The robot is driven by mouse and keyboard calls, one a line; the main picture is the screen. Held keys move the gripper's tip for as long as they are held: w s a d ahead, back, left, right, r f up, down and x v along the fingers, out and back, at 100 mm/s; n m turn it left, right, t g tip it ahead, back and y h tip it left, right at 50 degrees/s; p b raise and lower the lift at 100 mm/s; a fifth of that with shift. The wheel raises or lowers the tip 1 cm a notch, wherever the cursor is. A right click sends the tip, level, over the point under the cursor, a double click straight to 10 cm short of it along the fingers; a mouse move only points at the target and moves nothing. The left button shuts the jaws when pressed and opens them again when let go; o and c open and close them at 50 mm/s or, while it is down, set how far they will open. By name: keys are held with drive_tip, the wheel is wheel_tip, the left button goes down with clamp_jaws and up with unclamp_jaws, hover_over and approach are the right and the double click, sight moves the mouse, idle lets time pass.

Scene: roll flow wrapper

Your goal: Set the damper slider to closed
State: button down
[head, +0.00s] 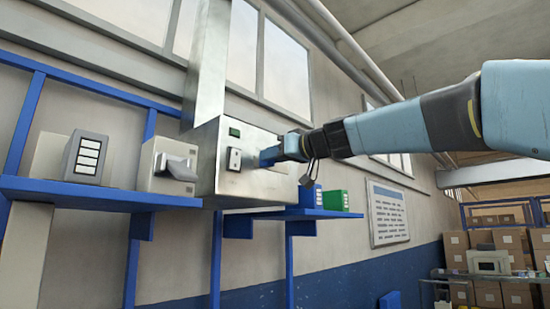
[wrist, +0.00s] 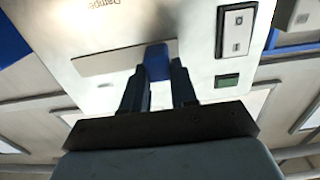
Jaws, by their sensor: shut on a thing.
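The damper slider has a blue knob (wrist: 157,58) on a long pale strip (wrist: 105,61) on the front of a metal box (head: 228,183). A label reading "Damper" (wrist: 103,4) is upside down in the wrist view. The knob is at the strip's right end there, the end nearer the rocker switch. My gripper (wrist: 157,78) is shut on the knob, one dark finger on each side. In the head view my gripper (head: 276,154) reaches the box front from the right and hides most of the slider.
The box also carries a rocker switch (head: 234,159) and a green button or lamp (head: 235,132). Left on the blue shelf (head: 100,194) stand a grey unit with a lever (head: 176,169) and a panel with several white bars (head: 87,157). A green box (head: 336,200) stands below my gripper.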

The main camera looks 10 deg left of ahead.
drive_tip(key=shift+s+a, duration=0.2)
drive_tip(key=shift+a, duration=0.1)
drive_tip(key=c, duration=1.1)
unclamp_jaws()
drive_tip(key=shift+s, duration=0.1)
drive_tip(key=shift+o, duration=1.1)
drive_tip(key=shift+a, duration=0.1)
drive_tip(key=v, duration=1.3)
drive_tip(key=shift+d, duration=0.45)
